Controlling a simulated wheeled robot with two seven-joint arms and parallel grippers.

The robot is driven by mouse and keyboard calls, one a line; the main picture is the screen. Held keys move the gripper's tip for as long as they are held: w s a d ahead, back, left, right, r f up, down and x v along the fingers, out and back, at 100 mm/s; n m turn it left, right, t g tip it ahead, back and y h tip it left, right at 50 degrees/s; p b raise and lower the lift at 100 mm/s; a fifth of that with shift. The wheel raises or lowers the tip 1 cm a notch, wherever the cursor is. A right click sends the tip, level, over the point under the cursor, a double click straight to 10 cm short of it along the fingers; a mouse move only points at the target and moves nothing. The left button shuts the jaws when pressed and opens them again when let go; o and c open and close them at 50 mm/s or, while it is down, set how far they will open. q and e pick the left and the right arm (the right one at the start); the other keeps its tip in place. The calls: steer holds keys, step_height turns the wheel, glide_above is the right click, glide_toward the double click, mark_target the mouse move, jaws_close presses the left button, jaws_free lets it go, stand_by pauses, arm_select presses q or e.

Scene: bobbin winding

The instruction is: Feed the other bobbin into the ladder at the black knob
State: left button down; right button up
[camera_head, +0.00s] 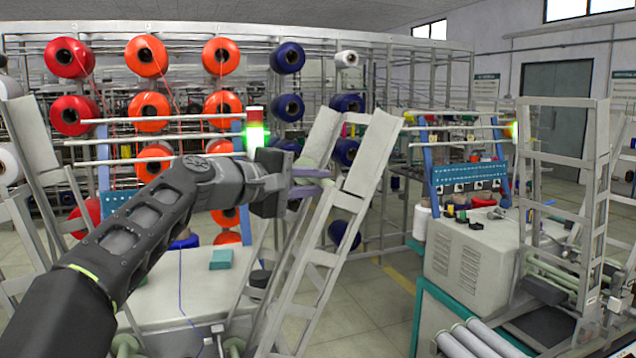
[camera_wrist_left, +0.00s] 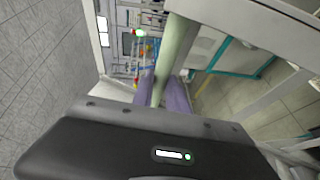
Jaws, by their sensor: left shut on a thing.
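My left gripper (camera_head: 312,183) is at the upper part of the pale leaning ladder (camera_head: 322,258) in the middle of the head view. Its purple fingers are shut on a pale grey-green bobbin (camera_head: 325,165), mostly hidden by the fingers and ladder rails. In the left wrist view the bobbin (camera_wrist_left: 174,52) is a long tube running away between the fingers (camera_wrist_left: 164,95). I cannot tell whether it touches the ladder. A dark round piece (camera_head: 260,278) shows by the ladder's lower left; I cannot tell whether it is the black knob. My right gripper is out of view.
A pale machine top with a teal box (camera_head: 223,259) lies below my left arm. A rack of red, orange (camera_head: 146,56) and blue spools stands behind. Another ladder frame (camera_head: 597,215) and a grey machine (camera_head: 468,262) stand at the right. Floor shows between the machines.

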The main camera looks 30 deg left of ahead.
arm_select(q)
steer(key=shift+s+a+f+b, duration=0.15)
steer(key=shift+f+b, duration=0.25)
steer(key=shift+f, duration=0.05)
steer(key=shift+s+a+f+b, duration=0.15)
steer(key=shift+f+b, duration=0.2)
steer(key=shift+f, duration=0.1)
steer(key=c, duration=1.2)
jaws_free()
steer(key=shift+c, duration=0.2)
steer(key=shift+o, duration=0.3)
steer(key=shift+o, duration=1.3)
steer(key=s+r+p, duration=0.3)
steer(key=s+r, duration=0.2)
steer(key=shift+a+r, duration=0.3)
steer(key=shift+a, duration=0.15)
